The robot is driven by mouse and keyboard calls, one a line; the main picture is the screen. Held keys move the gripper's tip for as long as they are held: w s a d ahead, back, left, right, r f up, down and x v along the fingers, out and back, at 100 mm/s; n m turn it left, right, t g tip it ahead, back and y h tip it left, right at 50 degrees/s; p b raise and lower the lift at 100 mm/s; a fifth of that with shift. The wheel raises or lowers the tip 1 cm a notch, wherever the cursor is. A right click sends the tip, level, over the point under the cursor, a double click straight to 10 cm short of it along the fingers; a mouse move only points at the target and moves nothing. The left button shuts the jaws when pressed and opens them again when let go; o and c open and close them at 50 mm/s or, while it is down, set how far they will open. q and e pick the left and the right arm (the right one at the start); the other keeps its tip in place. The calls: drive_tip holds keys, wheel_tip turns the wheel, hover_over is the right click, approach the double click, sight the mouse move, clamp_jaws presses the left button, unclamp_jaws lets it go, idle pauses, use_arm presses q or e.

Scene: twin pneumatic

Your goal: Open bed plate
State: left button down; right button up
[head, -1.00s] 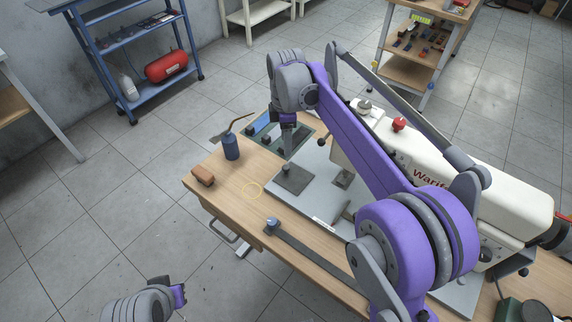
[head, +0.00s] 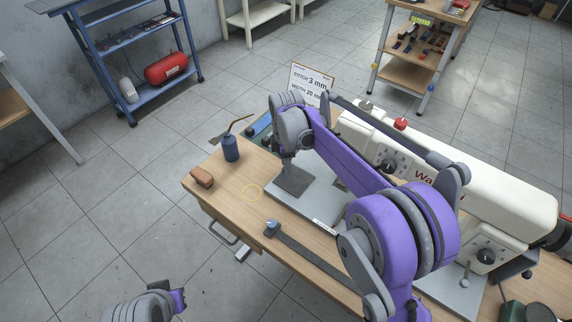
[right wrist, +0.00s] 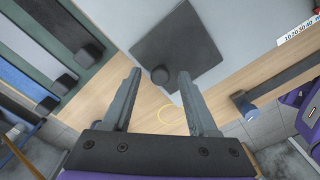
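The bed plate (head: 297,181) is a dark square plate lying flat on the pale grey bed (head: 320,206) of the white sewing machine (head: 424,168). In the right wrist view the plate (right wrist: 190,42) shows a dark round knob (right wrist: 160,75) near its edge. My right gripper (right wrist: 159,72) is open. Its two fingers point at the plate, and the knob appears between the fingertips. I cannot tell whether the fingers are level with the knob. In the head view my right gripper (head: 289,157) is over the plate's back part. My left gripper (head: 180,300) is low at the left, away from the table; its fingers are unclear.
A blue oil bottle (head: 231,149) and a brown block (head: 202,177) stand at the table's left. A dark bar with a blue end (head: 272,226) lies along the front edge. Coloured strips (right wrist: 40,65) lie beside the plate. A sign (head: 311,84) stands behind.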

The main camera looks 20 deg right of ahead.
clamp_jaws()
idle(1.3)
